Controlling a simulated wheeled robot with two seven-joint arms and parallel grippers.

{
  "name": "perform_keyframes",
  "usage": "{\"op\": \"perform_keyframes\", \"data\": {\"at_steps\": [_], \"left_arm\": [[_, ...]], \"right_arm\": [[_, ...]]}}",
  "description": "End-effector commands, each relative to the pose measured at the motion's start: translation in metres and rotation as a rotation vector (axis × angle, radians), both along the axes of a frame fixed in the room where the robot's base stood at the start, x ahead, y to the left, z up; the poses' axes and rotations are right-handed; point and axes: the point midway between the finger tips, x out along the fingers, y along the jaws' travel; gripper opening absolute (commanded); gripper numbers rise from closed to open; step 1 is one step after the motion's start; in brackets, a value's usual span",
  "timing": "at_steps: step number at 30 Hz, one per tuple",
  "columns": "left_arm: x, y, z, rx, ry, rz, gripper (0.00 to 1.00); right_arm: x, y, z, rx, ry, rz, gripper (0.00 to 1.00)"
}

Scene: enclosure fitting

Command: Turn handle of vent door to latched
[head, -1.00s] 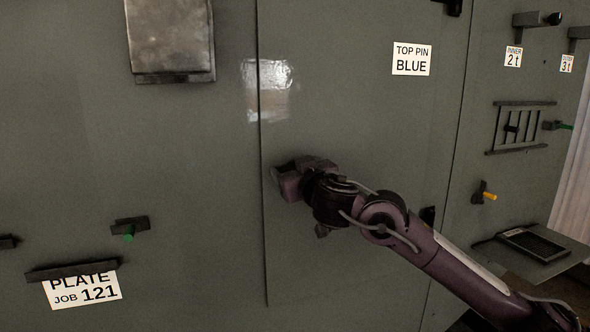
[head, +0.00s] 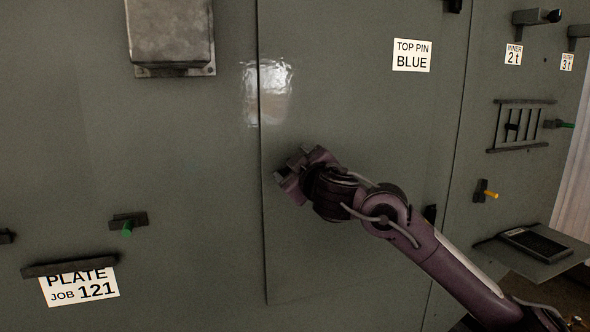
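A large grey-green door panel (head: 350,95) fills the middle of the head view, its left edge a thin vertical seam. I cannot tell for sure that it is the vent door. My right gripper (head: 291,166) is at this panel, just right of the seam, with its fingers toward the panel. No handle shows there; if one is there, the gripper hides it. I cannot tell whether the fingers are closed on anything. My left gripper is not in view.
A label reading TOP PIN BLUE (head: 412,55) is on the panel. A metal box (head: 170,35) sits upper left. At right are a slatted grille (head: 520,127), a yellow-tipped peg (head: 491,194) and a shelf (head: 560,256). A green-tipped peg (head: 127,229) is at left.

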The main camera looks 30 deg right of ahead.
Motion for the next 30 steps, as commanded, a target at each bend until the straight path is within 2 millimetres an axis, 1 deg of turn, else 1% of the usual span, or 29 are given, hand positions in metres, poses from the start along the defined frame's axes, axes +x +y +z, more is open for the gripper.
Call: {"op": "perform_keyframes", "data": {"at_steps": [1,21,30], "left_arm": [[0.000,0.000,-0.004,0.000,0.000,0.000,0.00],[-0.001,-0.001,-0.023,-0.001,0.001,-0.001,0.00],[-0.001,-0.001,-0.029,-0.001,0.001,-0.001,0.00]], "right_arm": [[0.000,0.000,-0.001,-0.043,0.010,-0.001,0.45],[0.000,0.000,-0.001,-0.660,0.157,-0.001,0.45],[0.000,0.000,-0.001,-0.880,0.211,-0.001,0.45]]}}
